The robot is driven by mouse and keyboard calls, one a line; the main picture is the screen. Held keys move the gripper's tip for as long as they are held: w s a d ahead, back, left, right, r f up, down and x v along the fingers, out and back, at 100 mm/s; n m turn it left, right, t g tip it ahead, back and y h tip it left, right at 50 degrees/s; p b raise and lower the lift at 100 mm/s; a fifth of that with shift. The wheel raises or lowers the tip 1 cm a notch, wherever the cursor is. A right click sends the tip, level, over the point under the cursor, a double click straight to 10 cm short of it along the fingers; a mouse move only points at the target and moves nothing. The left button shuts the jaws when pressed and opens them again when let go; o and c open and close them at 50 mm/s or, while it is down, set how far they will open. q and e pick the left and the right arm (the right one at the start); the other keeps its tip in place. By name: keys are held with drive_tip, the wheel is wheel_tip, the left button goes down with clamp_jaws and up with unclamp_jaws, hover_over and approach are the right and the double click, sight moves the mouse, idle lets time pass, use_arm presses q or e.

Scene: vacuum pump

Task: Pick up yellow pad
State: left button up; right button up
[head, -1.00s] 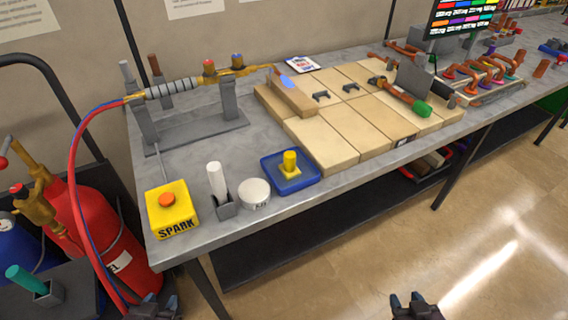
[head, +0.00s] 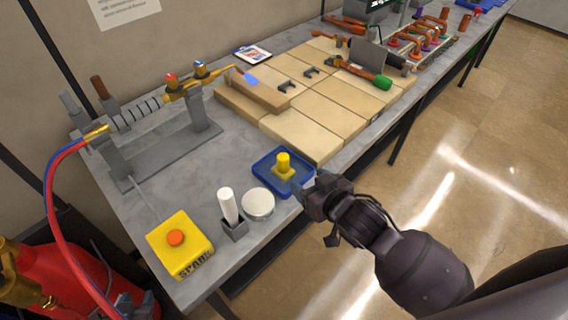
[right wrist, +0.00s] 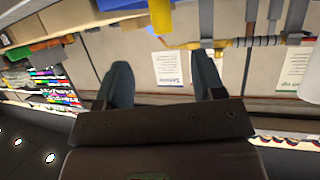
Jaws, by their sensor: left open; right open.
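The yellow pad (head: 284,169) has a short upright yellow post and sits in a shallow blue tray (head: 262,183) near the front edge of the bench. My right gripper (head: 311,191) is open at the tray's right corner, close beside the pad and apart from it. In the right wrist view, which looks upside down, the two open fingers (right wrist: 163,80) have nothing between them. A yellow piece that looks like the pad's post (right wrist: 160,17) shows at the top edge there.
Left of the tray stand a round white tin (head: 258,203), a white stick in a grey holder (head: 229,205) and a yellow SPARK box (head: 181,245). Pale bricks (head: 316,119) lie behind the tray. A torch on a grey stand (head: 170,152) is at the back left.

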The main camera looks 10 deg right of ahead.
sight(286, 166)
drive_tip(key=x, duration=0.4)
drive_tip(key=shift+w+a, duration=0.25)
drive_tip(key=shift+w, duration=0.1)
drive_tip(key=shift+f+x, duration=0.1)
drive_tip(key=shift+x, duration=1.45)
drive_tip(key=shift+f+x, duration=0.15)
drive_tip(key=shift+x, duration=1.4)
drive_tip(key=shift+s, duration=0.1)
drive_tip(key=shift+c, duration=0.3)
drive_tip(key=c, duration=1)
